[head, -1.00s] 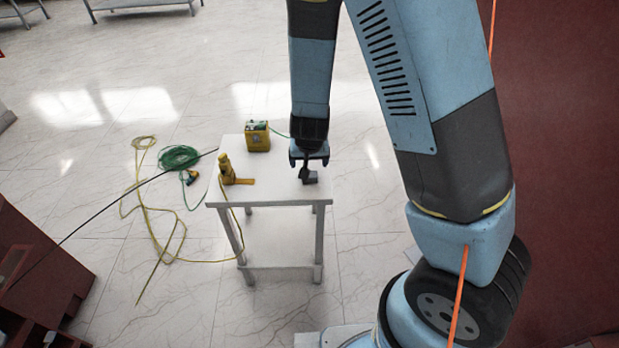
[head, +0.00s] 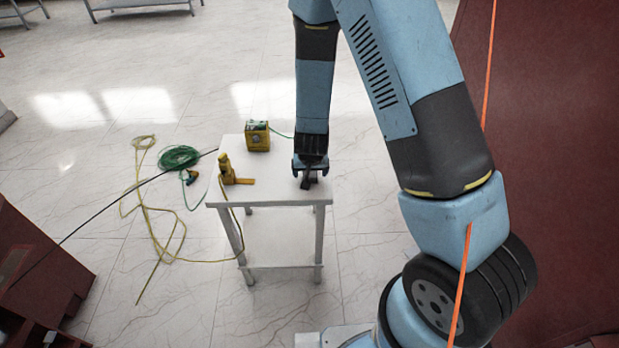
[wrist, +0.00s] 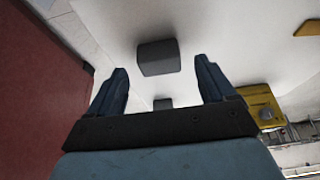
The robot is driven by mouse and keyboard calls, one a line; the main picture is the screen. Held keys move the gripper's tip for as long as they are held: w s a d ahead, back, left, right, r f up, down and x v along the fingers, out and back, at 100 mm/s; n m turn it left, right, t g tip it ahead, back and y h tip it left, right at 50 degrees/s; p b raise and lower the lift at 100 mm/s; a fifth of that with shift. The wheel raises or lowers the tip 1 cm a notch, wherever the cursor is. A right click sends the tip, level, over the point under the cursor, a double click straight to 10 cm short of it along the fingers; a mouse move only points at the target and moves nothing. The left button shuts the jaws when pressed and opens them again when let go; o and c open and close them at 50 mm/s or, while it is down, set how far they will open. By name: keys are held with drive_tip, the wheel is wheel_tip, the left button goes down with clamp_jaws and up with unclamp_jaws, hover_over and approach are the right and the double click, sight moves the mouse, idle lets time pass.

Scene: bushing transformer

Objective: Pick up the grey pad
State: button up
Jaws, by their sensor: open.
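The grey pad, a dark block, lies on the white table (head: 285,195) near its right front edge. In the wrist view the grey pad (wrist: 158,57) shows just past and between the fingertips, apart from both. My gripper (wrist: 161,72) is open, one finger on each side, with nothing held. A second small dark patch (wrist: 163,103) shows lower between the fingers; I cannot tell whether it belongs to the pad. In the head view my gripper (head: 309,173) is right over the pad and hides most of it.
A yellow drill-like tool (head: 232,172) stands at the table's left, and a yellow box (head: 258,137) at its back. Green cable (head: 180,157) and yellow cable (head: 145,205) lie on the floor to the left. A dark red surface (head: 560,180) rises at the right.

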drive_tip(key=shift+x, duration=1.05)
drive_tip(key=c, duration=1.2)
drive_tip(key=shift+r, duration=0.1)
